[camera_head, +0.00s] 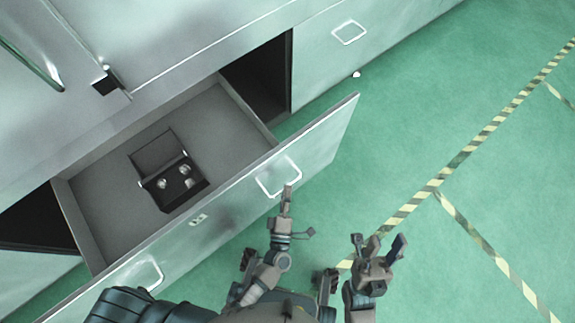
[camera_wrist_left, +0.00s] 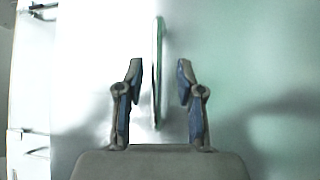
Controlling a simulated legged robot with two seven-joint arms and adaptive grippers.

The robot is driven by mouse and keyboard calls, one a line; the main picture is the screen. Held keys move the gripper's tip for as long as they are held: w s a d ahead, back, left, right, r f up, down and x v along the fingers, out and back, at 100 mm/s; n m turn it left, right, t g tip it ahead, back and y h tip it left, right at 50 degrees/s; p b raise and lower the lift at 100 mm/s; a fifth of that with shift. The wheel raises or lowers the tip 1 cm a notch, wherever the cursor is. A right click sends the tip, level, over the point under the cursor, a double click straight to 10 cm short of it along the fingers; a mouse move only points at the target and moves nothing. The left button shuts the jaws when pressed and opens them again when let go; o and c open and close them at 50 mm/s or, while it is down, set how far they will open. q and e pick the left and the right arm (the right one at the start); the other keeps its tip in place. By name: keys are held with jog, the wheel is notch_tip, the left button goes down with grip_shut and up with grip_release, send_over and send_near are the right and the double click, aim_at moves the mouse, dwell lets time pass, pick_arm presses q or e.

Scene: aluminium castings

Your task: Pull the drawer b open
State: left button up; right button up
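A wide grey drawer (camera_head: 92,205) stands pulled out from the cabinet in the head view; I cannot read the label (camera_head: 198,219) on its front. The front has a pale loop handle (camera_head: 298,172) at the right and another (camera_head: 157,273) at the lower left. My left gripper (camera_head: 287,190) is at the right handle. In the left wrist view, its two fingers (camera_wrist_left: 158,68) stand apart on either side of the thin handle (camera_wrist_left: 157,110), with gaps showing. My right gripper (camera_head: 378,243) is open and empty over the floor, right of the drawer front.
An open dark box (camera_head: 158,153) with small round pieces lies in the drawer. Dark openings (camera_head: 260,80) show on both sides of the drawer. Another closed front with a handle (camera_head: 349,32) is at the upper right. Green floor with striped tape (camera_head: 470,148) is clear at right.

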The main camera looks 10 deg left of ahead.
pick_arm(q)
jog(key=s, duration=0.5)
jog(key=shift+d+f, duration=0.3)
jog(key=shift+f, duration=0.1)
